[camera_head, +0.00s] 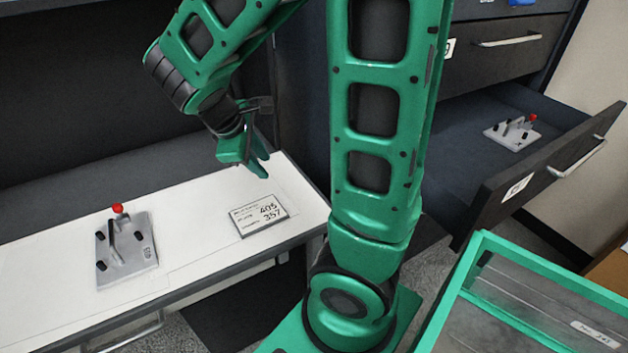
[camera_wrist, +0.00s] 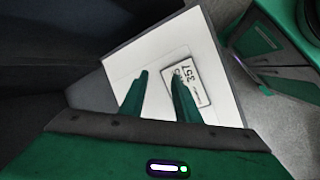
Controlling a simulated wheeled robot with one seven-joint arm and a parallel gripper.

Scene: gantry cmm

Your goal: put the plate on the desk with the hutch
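The white-topped desk (camera_head: 190,262) spans the left, with dark panels rising behind it. A small rectangular plate (camera_head: 258,213) printed with "405" and "357" lies on its right part. It also shows in the wrist view (camera_wrist: 188,76), partly covered by a finger. A grey metal plate (camera_head: 125,262) with black knobs and a red-tipped lever sits on the desk's left part. A similar grey plate (camera_head: 511,133) lies in the open drawer at right. I cannot tell which plate the task means. My gripper (camera_head: 252,160) is above the desk, behind the printed plate. Its fingers (camera_wrist: 160,75) are apart and empty.
The pulled-out drawer (camera_head: 540,165) of a dark cabinet juts out at right. A green-rimmed bin (camera_head: 540,270) stands at the lower right. Desk space between the printed plate and the left grey plate is clear.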

